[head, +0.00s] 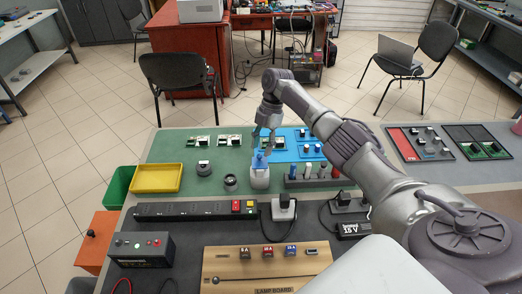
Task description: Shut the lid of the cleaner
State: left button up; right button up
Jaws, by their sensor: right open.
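The cleaner, as I take it, is a small white body (260,180) standing upright on the green mat. A blue part (259,159), which looks like its lid, stands up at its top; its exact angle is too small to tell. My right gripper (264,146) points down just above the blue part, open, with its fingers close to it. I cannot tell whether they touch it. My left gripper is not in view.
A small dark ring-shaped part (230,182) and a round grey part (203,167) stand left of the cleaner. A rack with upright cylinders (315,178) is close on its right. A black power strip (185,211) lies in front. A yellow tray (156,178) is at the left.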

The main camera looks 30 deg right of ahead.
jog(key=v, duration=0.9)
jog(key=shift+r, duration=0.35)
jog(key=shift+d, duration=0.1)
